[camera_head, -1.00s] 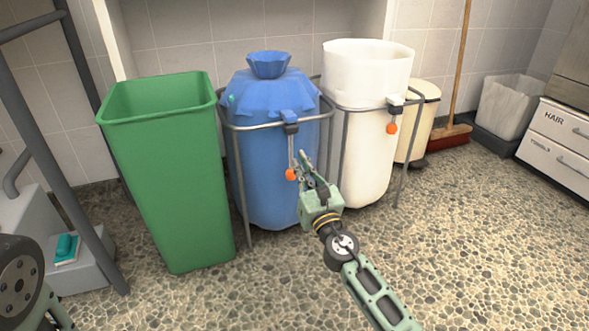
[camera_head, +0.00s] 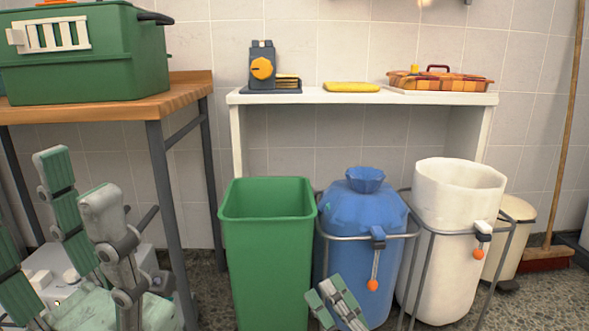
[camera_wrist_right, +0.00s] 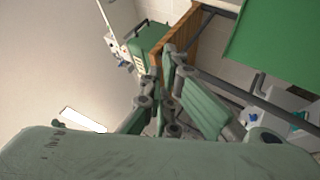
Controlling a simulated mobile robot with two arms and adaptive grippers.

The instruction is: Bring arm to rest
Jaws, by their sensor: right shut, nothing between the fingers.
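My right gripper (camera_head: 338,302) is at the bottom of the head view, in front of the lower part of the blue sack. It is shut and empty, with its ribbed green pads close together. The rest of the right arm is below the frame. My left gripper (camera_head: 78,185) stands upright at the lower left of the head view, close to the camera. Its jointed fingers are spread, with nothing seen between them.
A green bin (camera_head: 267,245), a blue sack (camera_head: 360,222) and a white sack (camera_head: 455,200) in metal stands line the wall. A white shelf (camera_head: 365,97) is behind them. A wooden table (camera_head: 180,92) with a green crate (camera_head: 80,65) stands left; a broom (camera_head: 545,258) leans right.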

